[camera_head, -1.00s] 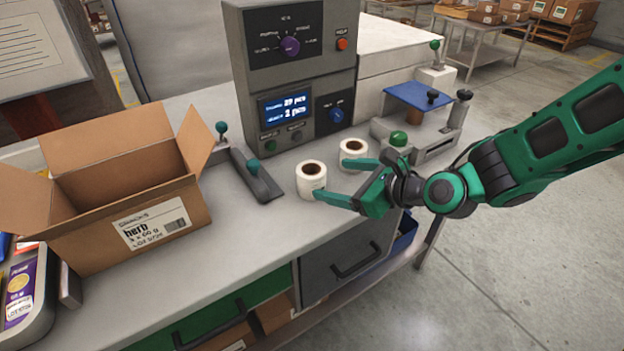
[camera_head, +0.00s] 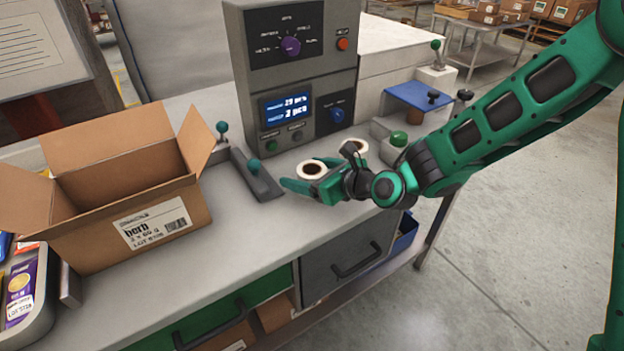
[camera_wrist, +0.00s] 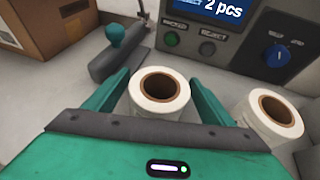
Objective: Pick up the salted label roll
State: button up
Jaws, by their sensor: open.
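Two white label rolls with brown cores stand upright on the grey bench in front of the control unit. The left roll (camera_wrist: 160,93) is between the two fingers of my gripper (camera_wrist: 152,90) in the wrist view; in the head view this roll (camera_head: 311,168) is partly hidden by my gripper (camera_head: 305,188). My gripper is open, with a finger on each side of the roll. The right roll (camera_wrist: 270,118) stands outside my right finger; in the head view it is partly hidden behind my wrist. I cannot read which roll is the salted one.
An open cardboard box (camera_head: 130,190) labelled "herb" stands at the left of the bench. A lever with a teal knob (camera_head: 254,167) is just left of the rolls. The control unit (camera_head: 290,70) stands behind, its screen reading 2 pcs.

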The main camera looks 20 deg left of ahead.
jog(key=shift+x, duration=0.85)
jog(key=c, duration=1.3)
jog(key=shift+o, duration=0.2)
jog(key=shift+r, duration=0.1)
